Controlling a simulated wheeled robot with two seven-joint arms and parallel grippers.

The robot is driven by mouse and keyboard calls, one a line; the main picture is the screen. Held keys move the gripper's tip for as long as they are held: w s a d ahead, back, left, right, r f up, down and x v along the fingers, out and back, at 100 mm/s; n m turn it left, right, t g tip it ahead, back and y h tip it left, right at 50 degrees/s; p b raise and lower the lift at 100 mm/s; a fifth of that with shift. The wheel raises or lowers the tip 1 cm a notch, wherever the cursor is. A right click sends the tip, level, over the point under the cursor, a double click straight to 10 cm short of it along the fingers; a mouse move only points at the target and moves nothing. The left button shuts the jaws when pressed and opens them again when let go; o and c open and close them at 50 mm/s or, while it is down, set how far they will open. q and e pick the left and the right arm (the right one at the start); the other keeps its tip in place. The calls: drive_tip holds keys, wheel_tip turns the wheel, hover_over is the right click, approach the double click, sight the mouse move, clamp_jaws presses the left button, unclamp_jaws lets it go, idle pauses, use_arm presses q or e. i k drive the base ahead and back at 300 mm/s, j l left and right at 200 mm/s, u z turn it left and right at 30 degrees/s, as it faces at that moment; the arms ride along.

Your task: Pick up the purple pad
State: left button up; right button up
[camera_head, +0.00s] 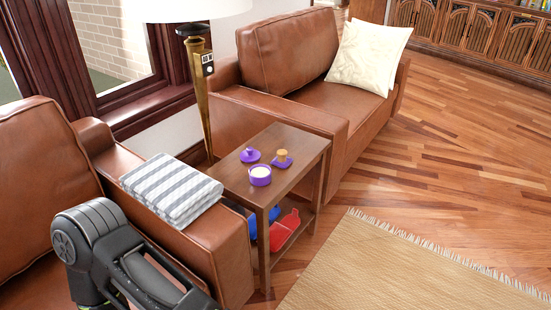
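A small flat purple pad (278,163) lies on the wooden side table (289,144), with a round wooden-coloured piece (282,154) on top of it. A purple lid-like piece with a knob (250,155) lies to its left. A purple round container with white contents (260,180) stands nearer to me on the same table. Part of my black arm shows at the lower left, over the near armchair and left of the table. No gripper fingers are in the picture, so neither gripper can be seen.
A striped folded blanket (172,190) lies on the near leather armrest beside the table. A brass lamp (205,110) stands behind the table. Red (284,230) and blue (252,226) items sit on its lower shelf. A leather couch (310,90) is behind; a rug (400,270) covers the right foreground.

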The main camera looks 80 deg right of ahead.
sight(281, 160)
drive_tip(key=z, duration=2.65)
drive_tip(key=i+l+z, duration=0.25)
drive_tip(key=i+z, duration=0.65)
drive_tip(key=i, duration=0.25)
